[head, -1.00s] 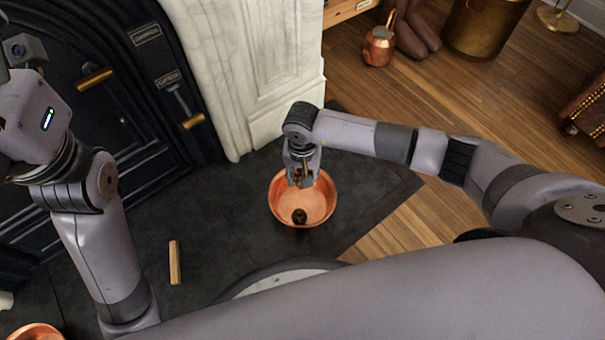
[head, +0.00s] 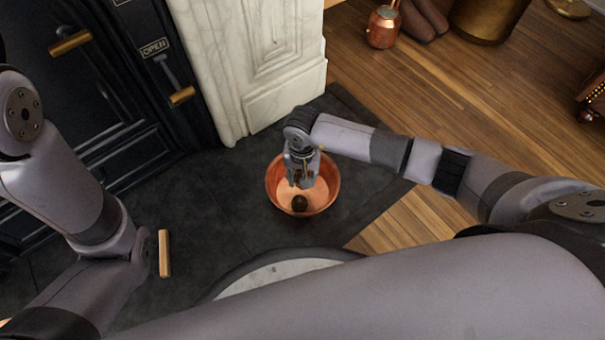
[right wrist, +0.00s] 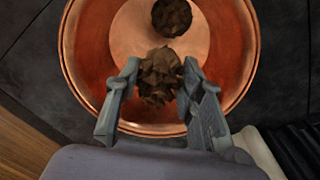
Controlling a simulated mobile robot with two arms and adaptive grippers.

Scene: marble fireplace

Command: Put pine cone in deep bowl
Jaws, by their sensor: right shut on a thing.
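The deep bowl (head: 331,190) is copper and stands on the dark hearth slab. One brown pine cone (head: 299,203) lies inside it, and it also shows in the right wrist view (right wrist: 171,17). My right gripper (head: 300,183) points down over the bowl. In the right wrist view, its two fingers (right wrist: 160,76) are shut on a second pine cone (right wrist: 158,80), with the bowl's inside behind it. In the head view the held pine cone is mostly hidden by the gripper. My left arm comes in at the left; its gripper is out of view.
A short wooden stick (head: 164,253) lies on the slab beside my left arm. The marble fireplace surround (head: 270,70) and black stove doors (head: 80,110) stand behind. A copper pot (head: 383,27) is on the wood floor at the back.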

